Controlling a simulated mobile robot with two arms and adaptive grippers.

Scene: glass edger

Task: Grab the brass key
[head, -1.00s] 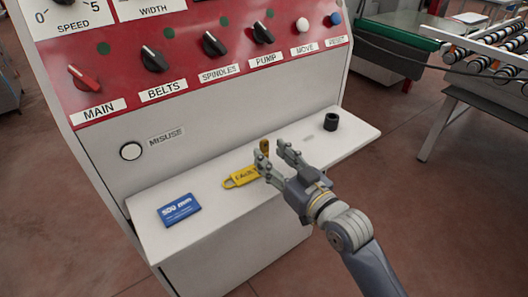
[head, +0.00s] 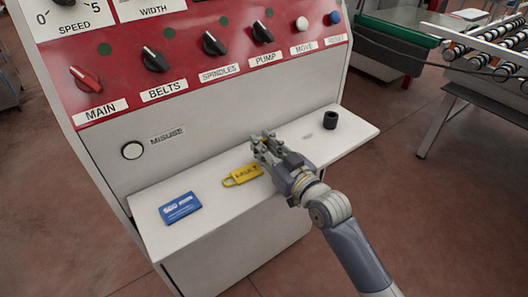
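My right gripper (head: 263,141) is over the white ledge, its fingers pointing toward the panel. Its two fingers look close together, but whether they are shut or hold anything is unclear. The brass key is not visible now; the spot where a small brass-coloured piece showed earlier is covered by the fingers. A yellow tag or padlock-shaped piece with dark lettering (head: 243,175) lies on the ledge just left of and below the fingers. My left gripper is out of view.
The white ledge (head: 225,208) also bears a blue card (head: 180,208) at left and a black cylinder (head: 330,120) at right. Above is the red panel with several knobs (head: 155,60). The ledge between gripper and cylinder is clear.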

